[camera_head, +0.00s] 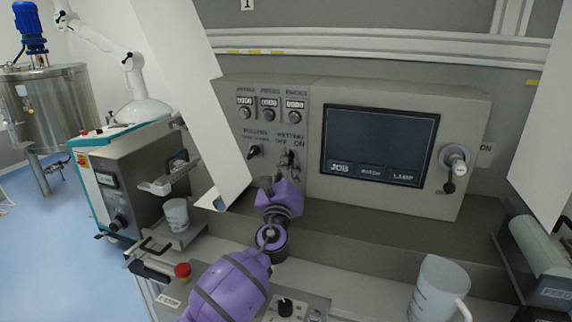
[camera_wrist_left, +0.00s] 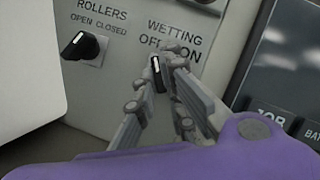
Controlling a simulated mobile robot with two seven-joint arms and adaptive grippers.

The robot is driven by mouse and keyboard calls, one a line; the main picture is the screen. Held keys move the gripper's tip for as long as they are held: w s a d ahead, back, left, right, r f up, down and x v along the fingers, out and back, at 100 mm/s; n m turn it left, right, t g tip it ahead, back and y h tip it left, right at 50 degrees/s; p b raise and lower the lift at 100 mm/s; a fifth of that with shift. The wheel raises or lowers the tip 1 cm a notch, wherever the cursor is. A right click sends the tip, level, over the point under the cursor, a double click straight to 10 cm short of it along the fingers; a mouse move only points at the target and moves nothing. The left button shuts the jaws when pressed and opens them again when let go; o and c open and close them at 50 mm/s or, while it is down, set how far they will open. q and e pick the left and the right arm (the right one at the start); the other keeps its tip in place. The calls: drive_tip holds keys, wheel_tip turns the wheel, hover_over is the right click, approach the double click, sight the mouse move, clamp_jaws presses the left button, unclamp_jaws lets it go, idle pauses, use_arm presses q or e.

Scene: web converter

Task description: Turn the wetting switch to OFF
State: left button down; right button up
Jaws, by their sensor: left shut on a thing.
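The wetting switch (camera_wrist_left: 157,72) is a small dark knob with a white pointer line, under the "WETTING OFF ON" label (camera_wrist_left: 173,43) in the left wrist view. My left gripper (camera_wrist_left: 160,92) has its grey fingers around the knob and is shut on it; the fingers partly cover the knob and the label. In the head view my purple left gripper (camera_head: 281,181) reaches up to the panel just below the wetting label, and the knob itself is mostly hidden there. My right gripper is not seen in either view.
The rollers knob (camera_wrist_left: 84,46) sits just left of the wetting switch. A dark screen (camera_head: 378,146) is to the right on the grey panel. A white sheet or plate (camera_head: 200,100) stands close on the left. A measuring jug (camera_head: 438,287) stands at the front right.

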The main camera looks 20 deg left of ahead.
use_arm(q)
drive_tip(key=shift+f, duration=0.1)
drive_tip(key=c, duration=1.8)
unclamp_jaws()
drive_tip(key=shift+c, duration=0.2)
drive_tip(key=v, duration=1.2)
